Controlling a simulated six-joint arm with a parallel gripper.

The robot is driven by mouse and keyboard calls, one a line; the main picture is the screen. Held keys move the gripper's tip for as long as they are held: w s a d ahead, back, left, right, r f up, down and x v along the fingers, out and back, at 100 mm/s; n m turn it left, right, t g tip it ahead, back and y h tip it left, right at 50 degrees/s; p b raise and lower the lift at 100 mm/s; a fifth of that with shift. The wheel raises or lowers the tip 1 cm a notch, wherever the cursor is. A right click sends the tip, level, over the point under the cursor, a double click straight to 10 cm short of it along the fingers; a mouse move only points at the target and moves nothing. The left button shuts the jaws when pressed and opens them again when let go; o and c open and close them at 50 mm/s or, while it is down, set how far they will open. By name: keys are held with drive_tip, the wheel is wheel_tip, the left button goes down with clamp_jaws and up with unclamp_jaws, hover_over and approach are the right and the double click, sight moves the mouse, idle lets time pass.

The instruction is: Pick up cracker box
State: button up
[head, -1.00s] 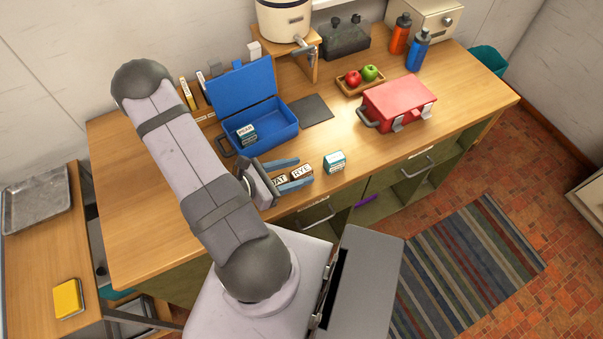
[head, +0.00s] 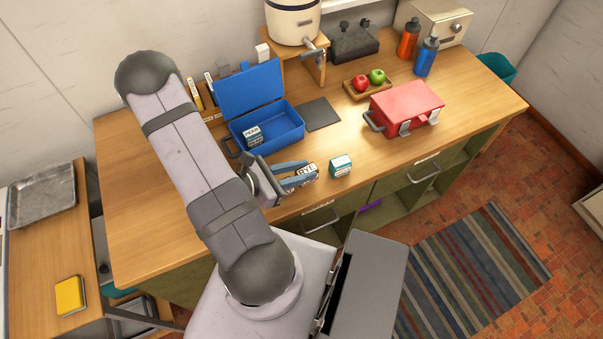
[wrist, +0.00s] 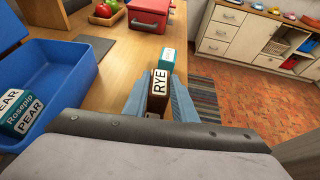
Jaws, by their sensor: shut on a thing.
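A brown box with a white RYE label (wrist: 160,82) stands between the two fingers of my gripper (wrist: 160,100) in the wrist view. It also shows at the fingertips in the head view (head: 308,172). My gripper (head: 300,174) is shut on this box, low over the front part of the wooden counter. The fingers hide part of its sides. I cannot tell from its visible label whether it is a cracker box. A teal and white box (head: 341,166) stands just beyond it, to the right in the head view.
An open blue lunch box (head: 285,132) holds a PEAR box (head: 253,133) to the left. A red case (head: 405,106) and a fruit tray (head: 383,88) stand farther back on the counter (head: 345,135). Counter space between the teal box and red case is clear.

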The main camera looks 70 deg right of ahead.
sight(302, 173)
drive_tip(key=shift+r+b, duration=0.4)
drive_tip(key=shift+r, duration=3.7)
drive_tip(key=shift+s, duration=0.1)
